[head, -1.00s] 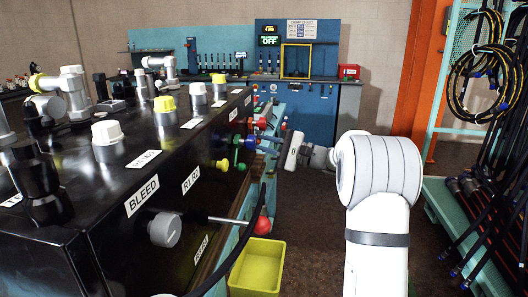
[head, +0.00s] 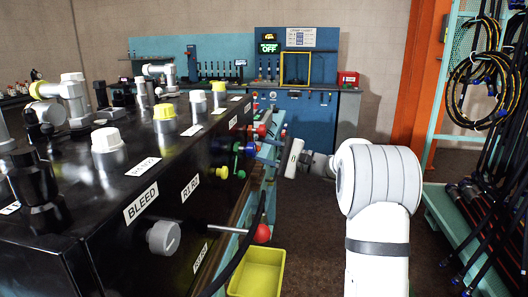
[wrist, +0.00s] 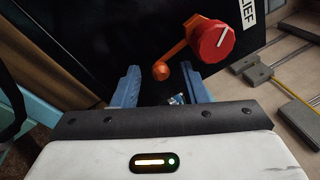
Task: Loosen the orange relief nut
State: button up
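In the wrist view an orange lever-like part (wrist: 178,52) comes out from behind a red round knob (wrist: 214,42) on a black panel and ends in an orange ball (wrist: 161,70). I cannot tell which orange piece is the relief nut. A white label ending in "LIEF" (wrist: 247,14) is beside the knob. My gripper (wrist: 160,72) is open, its two blue fingers apart. The ball appears between the fingertips; contact is not visible. In the head view my gripper (head: 288,157) is at the right side of the black machine (head: 100,230), its fingertips hard to see.
A lever with a red ball (head: 262,233) sticks out from the machine's side. A yellow bin (head: 257,272) is below it. Green and blue knobs (head: 238,147) protrude nearby. Hoses (head: 490,85) hang on a rack at right. A blue bench (head: 310,112) stands at the back.

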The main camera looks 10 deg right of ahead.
jog(key=v, duration=0.7)
jog(key=shift+s+d, duration=0.2)
jog(key=shift+d, duration=0.1)
jog(key=shift+f, duration=0.15)
